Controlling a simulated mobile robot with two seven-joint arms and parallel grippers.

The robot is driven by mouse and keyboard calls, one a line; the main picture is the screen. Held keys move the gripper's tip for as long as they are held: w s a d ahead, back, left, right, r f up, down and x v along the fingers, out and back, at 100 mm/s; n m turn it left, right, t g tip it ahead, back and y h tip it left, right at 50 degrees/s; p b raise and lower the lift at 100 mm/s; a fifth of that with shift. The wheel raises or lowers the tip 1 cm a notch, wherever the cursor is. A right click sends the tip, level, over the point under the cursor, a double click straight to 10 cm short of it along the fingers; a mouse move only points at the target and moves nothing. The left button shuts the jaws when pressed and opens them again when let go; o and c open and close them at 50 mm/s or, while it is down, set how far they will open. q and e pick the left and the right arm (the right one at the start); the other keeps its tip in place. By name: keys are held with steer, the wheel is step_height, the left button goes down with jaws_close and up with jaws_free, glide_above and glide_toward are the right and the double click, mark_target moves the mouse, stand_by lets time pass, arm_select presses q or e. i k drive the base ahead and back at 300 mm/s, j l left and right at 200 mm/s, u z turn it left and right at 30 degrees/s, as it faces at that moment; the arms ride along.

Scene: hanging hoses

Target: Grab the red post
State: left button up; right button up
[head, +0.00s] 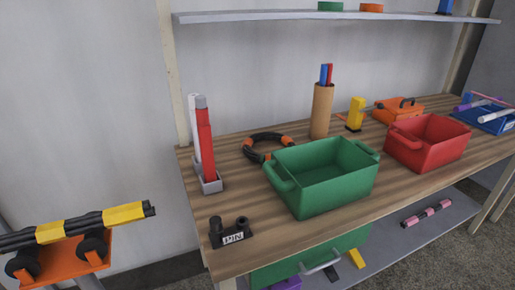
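A red post (206,146) with a grey top stands upright near the left end of the wooden table. Its lower end is in a small grey holder (211,185), which hides its foot. A white post (194,112) stands right behind it, partly hidden by the red one. Neither of my grippers shows in the head view.
A green bin (318,203) and a black-orange ring (252,153) lie right of the holder. A black fixture (231,234) sits at the front left edge. A tan tube (321,112), red bin (427,155) and shelf (270,16) are farther right or above. An orange stand (68,262) is left.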

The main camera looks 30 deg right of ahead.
mark_target(204, 130)
steer(key=z, duration=0.45)
steer(key=i+l, duration=0.1)
steer(key=l, duration=0.85)
steer(key=u, duration=0.4)
steer(key=l+u, duration=0.1)
steer(key=u, duration=0.35)
steer(key=l+u, duration=0.1)
steer(key=u, duration=0.7)
